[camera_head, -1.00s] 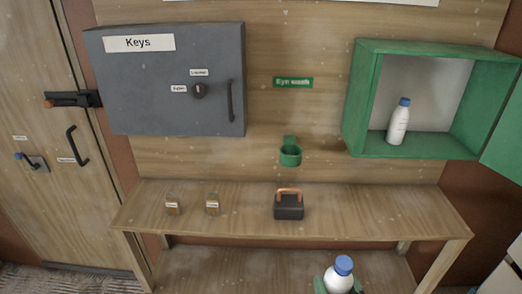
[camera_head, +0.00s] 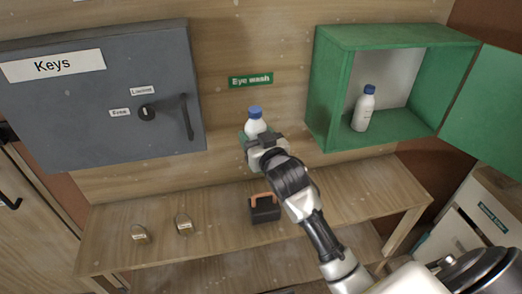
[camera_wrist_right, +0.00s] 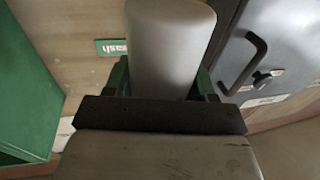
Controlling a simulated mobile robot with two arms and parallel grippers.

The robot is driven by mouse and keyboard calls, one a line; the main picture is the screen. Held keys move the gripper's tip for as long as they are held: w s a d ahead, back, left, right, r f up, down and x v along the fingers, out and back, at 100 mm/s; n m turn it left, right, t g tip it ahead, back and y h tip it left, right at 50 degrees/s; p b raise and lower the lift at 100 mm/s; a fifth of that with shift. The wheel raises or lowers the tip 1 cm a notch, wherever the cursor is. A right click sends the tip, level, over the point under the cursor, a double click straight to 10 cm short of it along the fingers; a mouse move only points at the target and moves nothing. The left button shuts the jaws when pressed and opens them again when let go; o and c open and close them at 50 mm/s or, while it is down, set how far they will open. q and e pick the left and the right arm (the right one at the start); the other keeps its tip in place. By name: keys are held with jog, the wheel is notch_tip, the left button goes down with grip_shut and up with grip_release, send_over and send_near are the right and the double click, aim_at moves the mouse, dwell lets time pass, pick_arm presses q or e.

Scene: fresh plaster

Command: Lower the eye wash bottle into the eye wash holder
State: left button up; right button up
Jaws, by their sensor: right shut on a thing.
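The eye wash bottle (camera_head: 255,127), white with a blue cap, stands roughly upright in my right gripper (camera_head: 262,141), below the green eye wash sign (camera_head: 251,80). My right gripper is shut on it. In the right wrist view the bottle's pale body (camera_wrist_right: 170,45) fills the top middle between green fingers (camera_wrist_right: 163,82). The green eye wash holder cannot be made out now; the bottle and gripper cover its place on the wall. I cannot tell whether the bottle touches it. My left gripper is not in view.
A grey key cabinet (camera_head: 105,95) hangs at left. An open green cabinet (camera_head: 324,95) at right holds a second white bottle (camera_head: 362,112).

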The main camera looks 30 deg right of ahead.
jog(key=w+d+r+h, duration=0.1)
jog(key=w+d+r, duration=0.35)
jog(key=r, duration=0.25)
pick_arm(q)
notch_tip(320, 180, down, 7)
jog(key=b, duration=0.8)
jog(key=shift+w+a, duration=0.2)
pick_arm(e)
notch_tip(320, 180, down, 10)
jog(key=shift+w+a+r+m, duration=0.15)
jog(key=shift+a+m, duration=0.15)
jog(key=shift+m, duration=0.1)
jog(key=shift+r, duration=0.1)
jog(key=shift+w, duration=0.55)
